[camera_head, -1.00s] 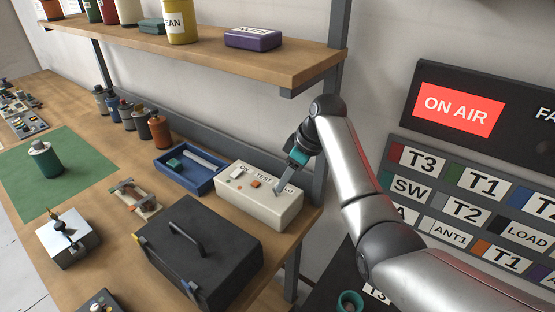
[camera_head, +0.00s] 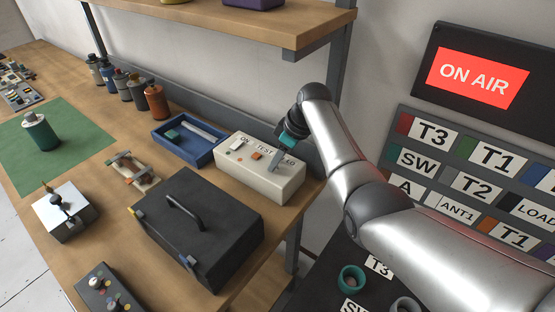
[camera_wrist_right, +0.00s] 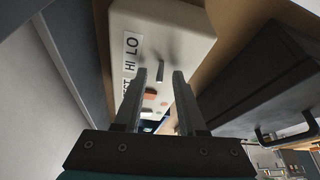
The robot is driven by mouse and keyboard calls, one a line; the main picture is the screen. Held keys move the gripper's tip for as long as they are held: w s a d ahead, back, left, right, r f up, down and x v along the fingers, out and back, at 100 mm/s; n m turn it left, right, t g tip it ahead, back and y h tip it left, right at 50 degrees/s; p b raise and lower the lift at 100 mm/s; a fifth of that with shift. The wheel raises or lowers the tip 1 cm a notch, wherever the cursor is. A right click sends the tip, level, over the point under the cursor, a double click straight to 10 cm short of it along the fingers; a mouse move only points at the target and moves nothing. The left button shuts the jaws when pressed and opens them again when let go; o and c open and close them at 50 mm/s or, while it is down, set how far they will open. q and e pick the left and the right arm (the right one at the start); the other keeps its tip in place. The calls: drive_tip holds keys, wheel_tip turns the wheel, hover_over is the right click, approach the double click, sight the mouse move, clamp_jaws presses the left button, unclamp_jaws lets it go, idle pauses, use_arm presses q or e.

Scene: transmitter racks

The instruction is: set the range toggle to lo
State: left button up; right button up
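The cream test box (camera_head: 258,186) sits on the bench near its right end. In the right wrist view its top (camera_wrist_right: 185,22) carries a label strip (camera_wrist_right: 130,58) reading HI and LO. A small grey lever (camera_wrist_right: 160,72), apparently the range toggle, stands in the gap between my fingertips, near the labels. In the head view my gripper hides it. My right gripper (camera_head: 274,160) reaches down over the right part of the box top. In the right wrist view its two fingers (camera_wrist_right: 159,78) are apart and hold nothing. I cannot tell whether either touches the lever. My left gripper is out of view.
An orange button (camera_head: 257,155) and a pale switch (camera_head: 237,145) are on the same box top. A blue tray (camera_head: 178,151) stands left of the box and a black case (camera_head: 200,235) in front. The shelf (camera_head: 250,22) hangs above. The rack panel (camera_head: 470,170) is at right.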

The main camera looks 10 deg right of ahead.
clamp_jaws()
idle(0.3)
idle(0.4)
